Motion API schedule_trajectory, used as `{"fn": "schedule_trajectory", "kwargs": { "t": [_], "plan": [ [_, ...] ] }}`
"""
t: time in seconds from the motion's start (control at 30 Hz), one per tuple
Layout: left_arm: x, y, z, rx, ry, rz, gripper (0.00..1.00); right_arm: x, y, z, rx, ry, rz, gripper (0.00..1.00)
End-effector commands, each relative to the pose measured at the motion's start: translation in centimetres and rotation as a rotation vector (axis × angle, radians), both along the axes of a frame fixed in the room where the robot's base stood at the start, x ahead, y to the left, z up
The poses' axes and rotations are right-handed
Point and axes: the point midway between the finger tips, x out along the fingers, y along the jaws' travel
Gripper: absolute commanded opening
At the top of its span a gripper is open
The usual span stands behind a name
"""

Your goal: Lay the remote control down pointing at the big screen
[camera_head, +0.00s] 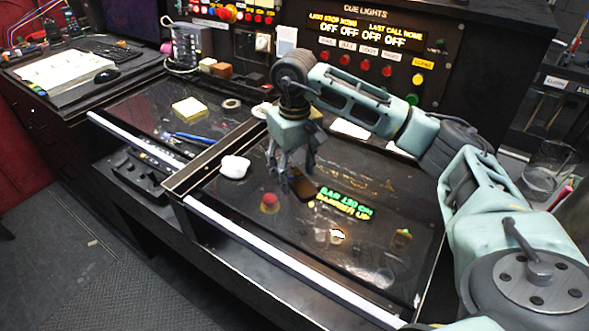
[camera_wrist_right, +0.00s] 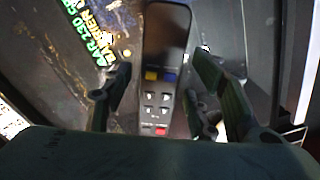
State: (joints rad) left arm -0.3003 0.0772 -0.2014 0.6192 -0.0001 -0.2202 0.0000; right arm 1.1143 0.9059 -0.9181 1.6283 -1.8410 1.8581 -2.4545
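The remote control (camera_wrist_right: 165,45) is dark, with yellow, blue, white and red buttons. In the head view the remote (camera_head: 303,190) shows as a small dark shape at my right gripper's fingertips, partly hidden by them. My right gripper (camera_head: 291,178) points down over the desk panel. In the wrist view the right gripper's fingers (camera_wrist_right: 160,72) stand apart on either side of the remote, with a visible gap on the left. A dark, purplish monitor (camera_head: 122,18) is at the upper left, cut off by the frame. My left gripper is not in view.
Lit green and yellow text (camera_head: 345,204) is beside the remote on the dark panel. A red button (camera_head: 269,203), a white lump (camera_head: 235,167) and blue pens (camera_head: 193,138) are nearby. The cue lights panel (camera_head: 365,45) stands behind.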

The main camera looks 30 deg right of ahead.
Motion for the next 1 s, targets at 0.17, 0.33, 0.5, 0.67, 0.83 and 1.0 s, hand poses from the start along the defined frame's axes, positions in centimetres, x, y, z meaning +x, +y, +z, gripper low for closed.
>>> {"fn": "schedule_trajectory", "kwargs": {
  "t": [0.17,0.33,0.5,0.67,0.83,1.0],
  "plan": [
    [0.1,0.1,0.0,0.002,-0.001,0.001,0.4,0.0,0.0,0.0,0.0,0.0,0.0,0.54],
    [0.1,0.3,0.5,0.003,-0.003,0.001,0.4,0.0,0.0,0.6,0.0,0.0,0.0,0.54],
    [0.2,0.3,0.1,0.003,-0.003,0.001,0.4,0.2,0.0,3.1,0.0,-0.006,-0.001,0.54],
    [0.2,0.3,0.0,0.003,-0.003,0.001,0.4,0.1,0.0,6.7,0.002,-0.005,0.0,0.54],
    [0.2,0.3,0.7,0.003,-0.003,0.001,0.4,0.1,0.0,10.3,-0.001,-0.004,-0.001,0.54],
    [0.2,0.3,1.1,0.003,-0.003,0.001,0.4,0.1,0.0,12.0,0.0,-0.001,-0.001,0.54]
  ]
}}
